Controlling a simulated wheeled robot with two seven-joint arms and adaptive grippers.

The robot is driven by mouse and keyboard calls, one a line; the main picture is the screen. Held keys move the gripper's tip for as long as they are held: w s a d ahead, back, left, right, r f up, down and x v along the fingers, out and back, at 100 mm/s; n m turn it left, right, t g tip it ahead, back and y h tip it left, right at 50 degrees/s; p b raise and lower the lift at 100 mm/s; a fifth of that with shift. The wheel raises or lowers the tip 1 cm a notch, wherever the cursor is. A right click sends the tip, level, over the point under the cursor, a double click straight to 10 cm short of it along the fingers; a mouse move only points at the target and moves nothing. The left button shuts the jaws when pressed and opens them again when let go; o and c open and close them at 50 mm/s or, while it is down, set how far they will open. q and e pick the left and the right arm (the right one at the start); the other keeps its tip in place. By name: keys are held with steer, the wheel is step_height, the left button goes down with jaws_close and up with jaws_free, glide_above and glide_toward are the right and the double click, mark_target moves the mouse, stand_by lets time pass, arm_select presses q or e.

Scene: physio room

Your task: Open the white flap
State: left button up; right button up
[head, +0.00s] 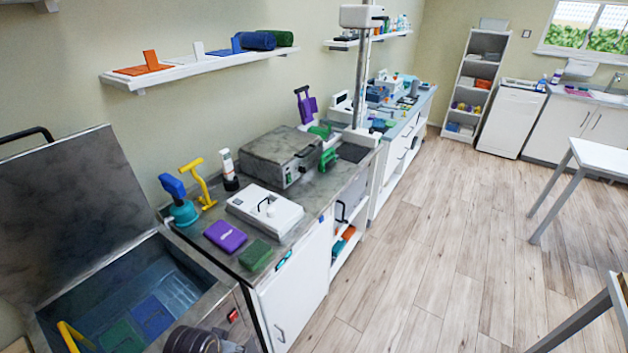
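The white flap (266,208) appears to be the flat white lid with a small dark handle on the low white unit on the grey counter. It lies flat and looks closed. Neither of my grippers shows in the head view, so I cannot see their state or their distance from the flap.
A purple block (225,236) and a green block (256,255) lie in front of the white unit. A grey lidded machine (282,155) stands behind it. At left, a metal tank (205,268) has its lid (62,205) raised.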

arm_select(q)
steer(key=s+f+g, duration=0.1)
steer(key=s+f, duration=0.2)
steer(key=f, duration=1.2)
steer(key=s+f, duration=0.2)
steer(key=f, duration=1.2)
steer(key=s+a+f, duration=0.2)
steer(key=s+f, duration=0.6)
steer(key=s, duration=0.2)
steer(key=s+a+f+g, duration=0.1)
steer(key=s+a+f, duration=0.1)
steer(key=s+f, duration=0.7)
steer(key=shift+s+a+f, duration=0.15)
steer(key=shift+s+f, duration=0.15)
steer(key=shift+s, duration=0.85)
